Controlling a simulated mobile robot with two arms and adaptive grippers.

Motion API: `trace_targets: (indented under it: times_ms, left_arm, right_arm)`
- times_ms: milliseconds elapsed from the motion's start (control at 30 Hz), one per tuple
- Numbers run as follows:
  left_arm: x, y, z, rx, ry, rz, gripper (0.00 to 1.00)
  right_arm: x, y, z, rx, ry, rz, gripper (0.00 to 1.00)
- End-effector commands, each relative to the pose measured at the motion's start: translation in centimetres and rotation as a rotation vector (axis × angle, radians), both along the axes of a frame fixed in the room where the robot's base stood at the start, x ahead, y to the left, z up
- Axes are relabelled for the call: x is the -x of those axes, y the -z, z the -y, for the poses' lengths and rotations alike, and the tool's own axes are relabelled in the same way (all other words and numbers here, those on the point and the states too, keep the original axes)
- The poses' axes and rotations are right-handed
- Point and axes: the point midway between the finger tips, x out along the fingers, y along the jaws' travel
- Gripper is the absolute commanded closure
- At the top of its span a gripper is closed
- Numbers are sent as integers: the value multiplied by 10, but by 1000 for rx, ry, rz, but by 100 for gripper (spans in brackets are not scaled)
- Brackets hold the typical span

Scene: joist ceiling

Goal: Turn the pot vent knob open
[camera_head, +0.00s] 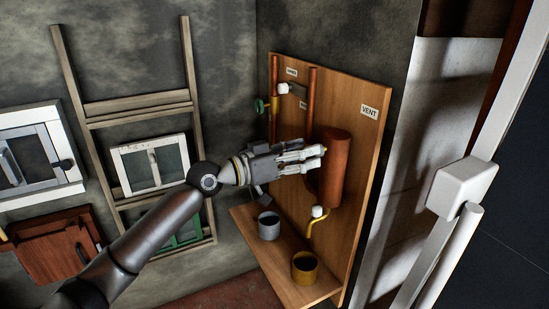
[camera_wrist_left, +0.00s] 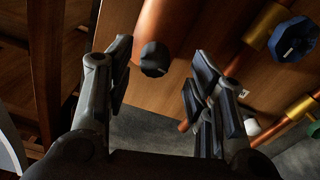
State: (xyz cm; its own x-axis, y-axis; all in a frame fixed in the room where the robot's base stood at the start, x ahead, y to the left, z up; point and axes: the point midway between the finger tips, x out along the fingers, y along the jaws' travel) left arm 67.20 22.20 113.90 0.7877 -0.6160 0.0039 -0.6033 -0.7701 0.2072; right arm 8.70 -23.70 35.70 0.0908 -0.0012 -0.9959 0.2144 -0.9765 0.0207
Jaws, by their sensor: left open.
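The copper pot (camera_head: 334,168) is an upright cylinder on a wooden board (camera_head: 352,92), with a "VENT" label (camera_head: 369,111) to its upper right. My left gripper (camera_head: 320,157) reaches in from the left in front of the pot. In the left wrist view, my left gripper (camera_wrist_left: 161,55) is open. A dark faceted knob (camera_wrist_left: 154,60) at the end of the copper pot (camera_wrist_left: 160,25) shows between the fingertips, with gaps on both sides. This knob is hidden in the head view. I cannot tell its turn position. My right gripper is not in view.
A blue knob (camera_wrist_left: 292,40) sits on a copper pipe (camera_wrist_left: 263,28). A green valve (camera_head: 262,106) is at the board's left. A yellow spout (camera_head: 315,226) with a white knob is below the pot. A grey cup (camera_head: 269,226) and yellow cup (camera_head: 305,267) stand on the shelf.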

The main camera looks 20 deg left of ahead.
Motion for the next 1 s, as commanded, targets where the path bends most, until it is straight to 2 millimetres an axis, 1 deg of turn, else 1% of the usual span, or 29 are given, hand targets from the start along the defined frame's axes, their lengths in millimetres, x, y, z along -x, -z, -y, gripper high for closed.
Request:
trace_targets:
  times_ms: [33,200,400,600,867,1000]
  left_arm:
    - [9,2,-9,-4,-2,-3,51]
    - [36,2,-31,-2,-1,-3,51]
    - [57,2,-48,2,0,-1,51]
    - [66,1,-56,3,1,0,51]
    - [67,0,-56,2,0,2,51]
    - [69,0,-57,-1,-6,-1,51]
  right_arm:
    - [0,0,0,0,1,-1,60]
    - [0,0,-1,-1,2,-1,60]
    - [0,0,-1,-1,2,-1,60]
    - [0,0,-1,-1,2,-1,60]
    - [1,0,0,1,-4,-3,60]
    - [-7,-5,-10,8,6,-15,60]
